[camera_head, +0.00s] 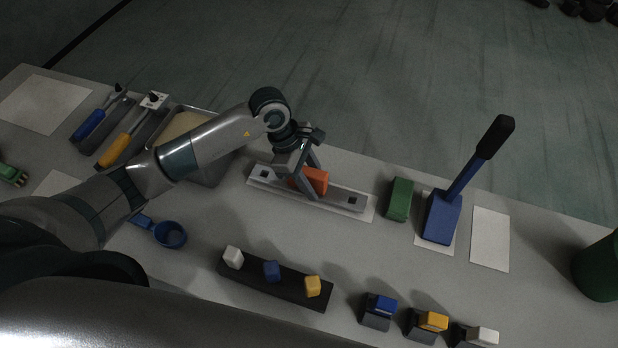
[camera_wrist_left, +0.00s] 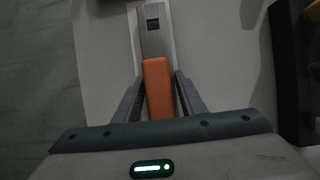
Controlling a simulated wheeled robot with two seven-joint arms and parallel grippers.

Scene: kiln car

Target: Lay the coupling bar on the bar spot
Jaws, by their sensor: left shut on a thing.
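The coupling bar (camera_head: 342,198) is a long grey metal bar with a dark square mark at each end and an orange grip block (camera_head: 315,181) in its middle. It lies along the white bar spot (camera_head: 367,213), whose edge shows around it; I cannot tell whether it fully touches down. My left gripper (camera_head: 306,186) comes from above and is shut on the orange block. In the left wrist view the orange block (camera_wrist_left: 158,88) sits between the fingers, and the grey bar (camera_wrist_left: 153,42) runs out beyond it. My right gripper is not in view.
A green block (camera_head: 399,198) and a blue block with an upright lever (camera_head: 441,217) stand right of the bar. A grey tray (camera_head: 212,172) is to the left, partly behind my arm. A dark rack (camera_head: 295,292) with small knobs and a blue scoop (camera_head: 170,235) lie in front.

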